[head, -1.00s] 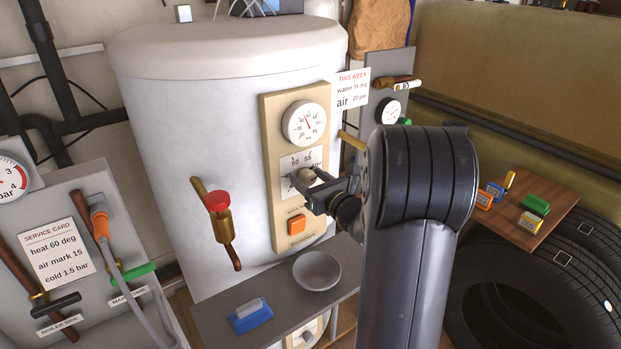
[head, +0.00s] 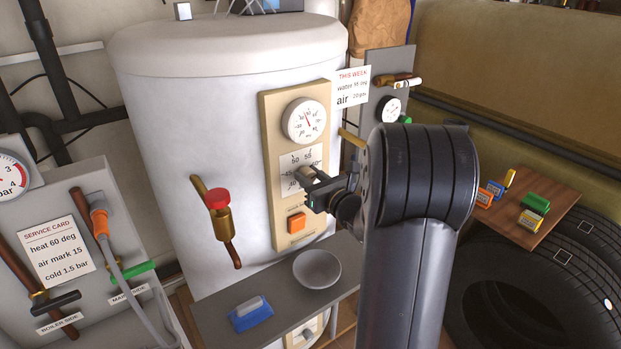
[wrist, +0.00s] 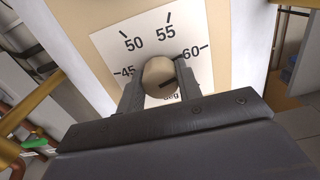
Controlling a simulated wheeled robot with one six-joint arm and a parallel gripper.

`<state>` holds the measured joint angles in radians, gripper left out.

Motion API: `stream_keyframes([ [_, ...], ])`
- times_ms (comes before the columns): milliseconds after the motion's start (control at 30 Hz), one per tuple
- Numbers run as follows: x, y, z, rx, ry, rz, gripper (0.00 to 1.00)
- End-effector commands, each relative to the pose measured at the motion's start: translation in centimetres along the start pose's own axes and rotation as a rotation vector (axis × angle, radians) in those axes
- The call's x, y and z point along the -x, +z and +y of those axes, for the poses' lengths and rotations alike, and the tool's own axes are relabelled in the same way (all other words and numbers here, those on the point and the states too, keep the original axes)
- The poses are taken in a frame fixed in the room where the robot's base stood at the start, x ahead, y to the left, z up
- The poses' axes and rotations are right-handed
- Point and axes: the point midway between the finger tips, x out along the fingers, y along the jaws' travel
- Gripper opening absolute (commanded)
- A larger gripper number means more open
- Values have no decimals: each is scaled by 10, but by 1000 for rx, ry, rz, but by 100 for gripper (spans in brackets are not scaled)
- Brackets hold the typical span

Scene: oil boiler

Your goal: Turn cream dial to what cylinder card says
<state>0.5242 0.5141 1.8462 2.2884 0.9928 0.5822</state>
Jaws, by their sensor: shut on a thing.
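The cream panel (head: 268,150) is upright on the front of the white cylinder (head: 160,150). Its beige dial knob (wrist: 159,76) sits over a white scale (wrist: 112,40) showing 45, 50, 55 and 60. A dark mark on the knob points right, roughly toward the 60 side; the exact reading is unclear. My gripper (wrist: 162,84) is shut on the knob, one finger on each side; in the head view it (head: 308,182) hides part of the scale. The cylinder card (head: 351,88) reads "THIS WEEK", with a water line in degrees too small to read surely and air about 20 psi.
A round gauge (head: 305,121) is above the knob and an orange button (head: 296,222) below. A brass valve with red cap (head: 217,202) is left. A bowl (head: 317,269) and blue block (head: 250,315) are on the grey shelf. The service card (head: 56,250) reads heat 60 deg.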

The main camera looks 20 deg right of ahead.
Motion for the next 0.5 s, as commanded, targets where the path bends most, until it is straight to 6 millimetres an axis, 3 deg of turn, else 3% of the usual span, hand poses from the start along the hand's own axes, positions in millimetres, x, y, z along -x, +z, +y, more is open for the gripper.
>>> stream_keyframes([
  [500, 0, -8, 0, 308, -2, -6, 11],
])
